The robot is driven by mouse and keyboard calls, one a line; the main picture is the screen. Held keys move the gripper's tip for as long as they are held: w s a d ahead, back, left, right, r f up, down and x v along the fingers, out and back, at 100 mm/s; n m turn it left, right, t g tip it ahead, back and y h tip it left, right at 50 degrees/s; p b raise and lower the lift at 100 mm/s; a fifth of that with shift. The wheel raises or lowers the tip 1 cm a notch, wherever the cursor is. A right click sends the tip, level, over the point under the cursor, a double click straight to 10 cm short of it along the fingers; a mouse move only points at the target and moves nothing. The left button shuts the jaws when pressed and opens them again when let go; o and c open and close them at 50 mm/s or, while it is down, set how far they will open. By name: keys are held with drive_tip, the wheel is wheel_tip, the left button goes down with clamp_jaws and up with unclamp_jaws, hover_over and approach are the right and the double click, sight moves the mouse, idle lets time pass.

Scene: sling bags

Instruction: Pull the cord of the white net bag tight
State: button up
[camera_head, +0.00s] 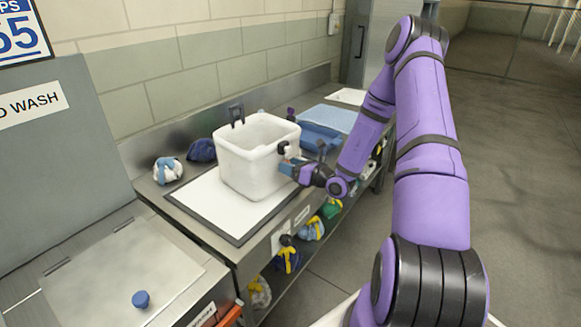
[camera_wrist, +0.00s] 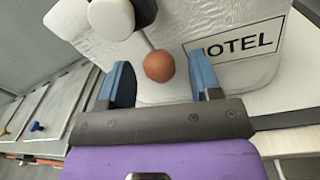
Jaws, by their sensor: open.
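The white bag (camera_head: 250,165) stands upright on a pale board on the steel counter. Its side fills the upper part of the wrist view (camera_wrist: 222,25), with a label ending in "OTEL". A black toggle (camera_wrist: 146,10) sits on that side, and a short cord runs from it to a brown ball (camera_wrist: 159,66). My gripper (camera_wrist: 160,75) is open, its blue fingers to either side of the ball, with gaps showing between. In the head view my gripper (camera_head: 290,164) is at the bag's right side, and the ball is too small to make out.
A blue-and-white bundle (camera_head: 168,170) and a dark blue one (camera_head: 202,150) lie left of the bag. A blue bin (camera_head: 322,138) stands behind it. Several tied bags sit on the shelf below. A blue knob (camera_head: 141,299) is on the near lid.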

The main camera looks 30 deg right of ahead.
sight(281, 179)
clamp_jaws()
drive_tip(key=shift+f, duration=3.4)
unclamp_jaws()
drive_tip(key=shift+s, duration=0.1)
drive_tip(key=v, duration=1)
drive_tip(key=shift+s+d, duration=0.2)
drive_tip(key=shift+s, duration=0.1)
